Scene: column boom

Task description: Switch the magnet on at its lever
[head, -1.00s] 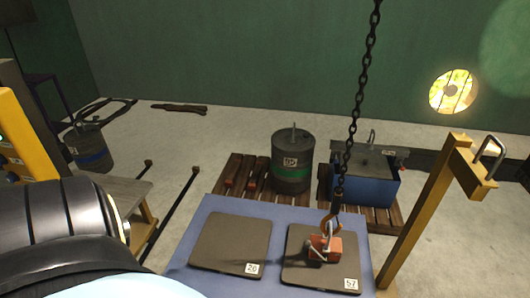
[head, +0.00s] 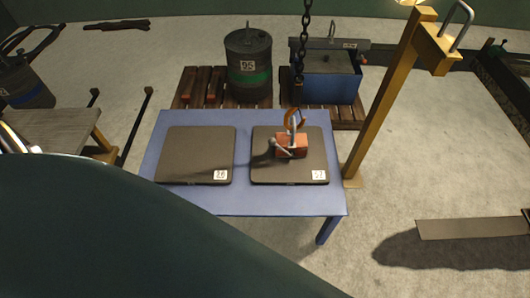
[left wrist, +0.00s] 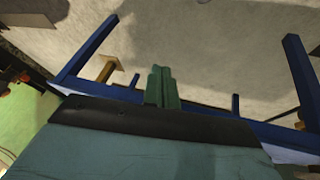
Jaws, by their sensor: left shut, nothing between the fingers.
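The magnet (head: 293,146) is a small red-orange block on the right dark plate (head: 262,172) of the blue table. A grey lever (head: 279,148) with a rounded end sticks out at its left side. An orange hook (head: 296,119) on the hanging chain (head: 302,60) meets the magnet's top. My left gripper (left wrist: 162,75) shows only in the left wrist view, as two green fingers shut together with nothing between them. The magnet is not visible there, so I cannot tell its distance from the gripper. My right gripper is in neither view.
A left plate (head: 196,152) lies empty on the blue table (head: 240,200). A yellow post (head: 390,95) stands at the table's right. Behind are a drum (head: 248,65) and a blue bin (head: 328,82) on pallets. Blue legs (left wrist: 87,48) appear in the left wrist view.

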